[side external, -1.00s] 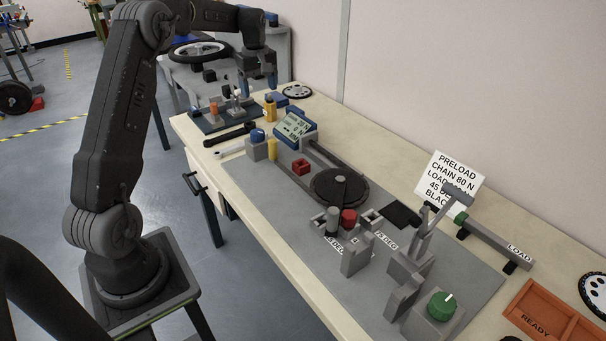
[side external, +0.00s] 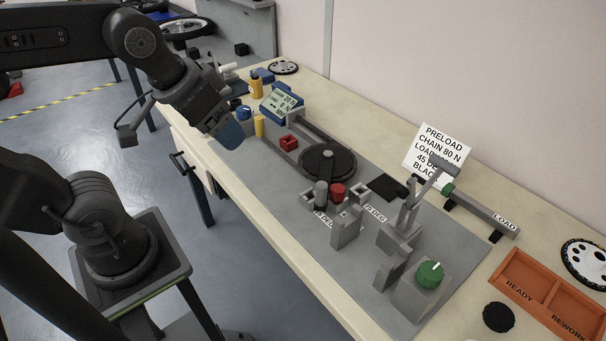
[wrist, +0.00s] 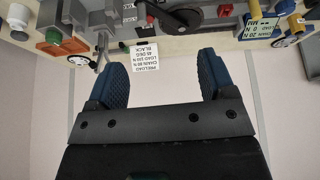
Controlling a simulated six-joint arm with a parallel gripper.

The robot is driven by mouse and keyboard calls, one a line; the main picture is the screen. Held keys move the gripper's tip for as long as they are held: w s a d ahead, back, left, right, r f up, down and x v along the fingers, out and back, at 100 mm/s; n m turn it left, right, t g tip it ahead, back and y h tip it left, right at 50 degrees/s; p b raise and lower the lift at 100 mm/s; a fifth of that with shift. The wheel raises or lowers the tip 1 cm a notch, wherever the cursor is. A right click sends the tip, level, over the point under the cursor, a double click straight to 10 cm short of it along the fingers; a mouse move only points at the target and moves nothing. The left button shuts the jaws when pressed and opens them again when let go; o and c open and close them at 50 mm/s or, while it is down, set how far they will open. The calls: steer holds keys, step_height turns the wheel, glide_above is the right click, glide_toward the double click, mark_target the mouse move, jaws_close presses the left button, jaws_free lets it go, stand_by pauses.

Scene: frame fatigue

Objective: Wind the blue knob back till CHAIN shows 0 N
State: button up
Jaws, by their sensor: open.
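The blue knob (side external: 244,112) sits on its grey block at the far part of the bench fixture, beside the display and a yellow post. The display (side external: 281,104) appears to read CHAIN 20 N; it also shows upside down in the wrist view (wrist: 262,29). My gripper (side external: 226,132) hangs over the near edge of the bench, in front of the knob and apart from it. In the wrist view my gripper (wrist: 163,78) is open, with two blue fingers spread and nothing between them.
A yellow post (side external: 259,126) and a red block (side external: 289,143) stand near the knob. A dark round wheel (side external: 327,163), a lever (side external: 412,205) and a green knob (side external: 429,274) lie further right. An orange tray (side external: 545,290) is at the near right.

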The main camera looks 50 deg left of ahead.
steer(key=shift+s+d+f+m, duration=0.3)
steer(key=shift+s+f, duration=0.15)
steer(key=shift+s, duration=0.2)
stand_by(0.4)
steer(key=w+a+r+g, duration=0.1)
steer(key=w+a+r, duration=0.3)
steer(key=w+a, duration=0.45)
steer(key=g, duration=0.4)
glide_above(243, 108)
step_height(243, 108, down, 12)
step_height(243, 108, down, 14)
steer(key=shift+f, duration=0.1)
